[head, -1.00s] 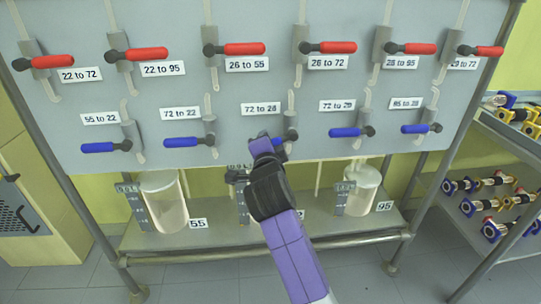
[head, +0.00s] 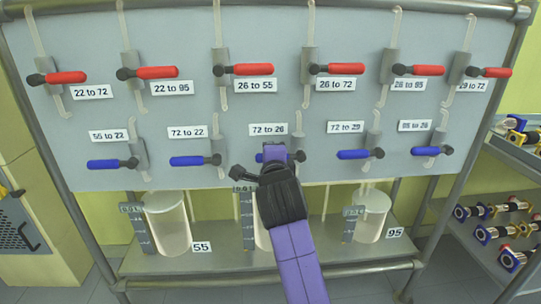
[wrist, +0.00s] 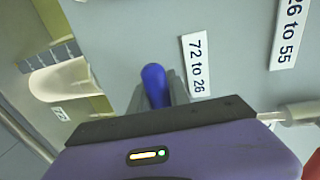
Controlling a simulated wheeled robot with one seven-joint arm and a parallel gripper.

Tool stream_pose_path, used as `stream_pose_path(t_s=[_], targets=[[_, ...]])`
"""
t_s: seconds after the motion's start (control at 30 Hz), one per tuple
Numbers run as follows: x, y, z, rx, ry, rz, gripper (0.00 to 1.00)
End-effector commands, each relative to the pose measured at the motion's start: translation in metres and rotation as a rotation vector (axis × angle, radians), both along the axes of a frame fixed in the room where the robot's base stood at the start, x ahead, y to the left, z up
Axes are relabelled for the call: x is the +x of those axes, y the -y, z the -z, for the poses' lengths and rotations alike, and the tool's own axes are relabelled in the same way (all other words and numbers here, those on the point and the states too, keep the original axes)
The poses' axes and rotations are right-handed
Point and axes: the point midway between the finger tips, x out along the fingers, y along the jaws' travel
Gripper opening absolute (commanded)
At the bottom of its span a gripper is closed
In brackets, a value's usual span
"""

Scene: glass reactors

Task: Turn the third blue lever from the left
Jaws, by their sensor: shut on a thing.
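The third blue lever (head: 259,158) from the left sits in the lower row, under the label "72 to 26" (head: 268,129). My gripper (head: 273,152) covers most of it in the head view; only a bit of blue shows at its left side. In the wrist view the lever's rounded blue end (wrist: 154,80) stands between the two grey fingers of my gripper (wrist: 157,95), which are shut on it. The lever's pivot is mostly hidden, so its exact angle is hard to tell.
Blue levers stand on either side, one to the left (head: 188,161) and one to the right (head: 354,155). Red levers, such as one above (head: 257,70), line the upper row. Glass vessels (head: 171,226) stand on the shelf below. A rack of parts (head: 500,209) is at right.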

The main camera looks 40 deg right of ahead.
Motion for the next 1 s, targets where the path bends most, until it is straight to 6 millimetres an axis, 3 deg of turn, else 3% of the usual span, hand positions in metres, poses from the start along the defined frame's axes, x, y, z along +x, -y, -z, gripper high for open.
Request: stream_pose_path(t_s=[0.17,0.2,0.3,0.67,1.0], targets=[[0.000,0.000,-0.001,0.003,0.003,0.001,0.00],[0.000,0.001,-0.001,0.003,0.003,0.001,0.24],[0.000,0.001,-0.001,0.002,0.002,0.000,0.44],[-0.002,-0.001,-0.001,0.000,0.001,0.000,0.44],[-0.042,-0.029,-0.009,0.000,0.002,-0.001,0.44]])
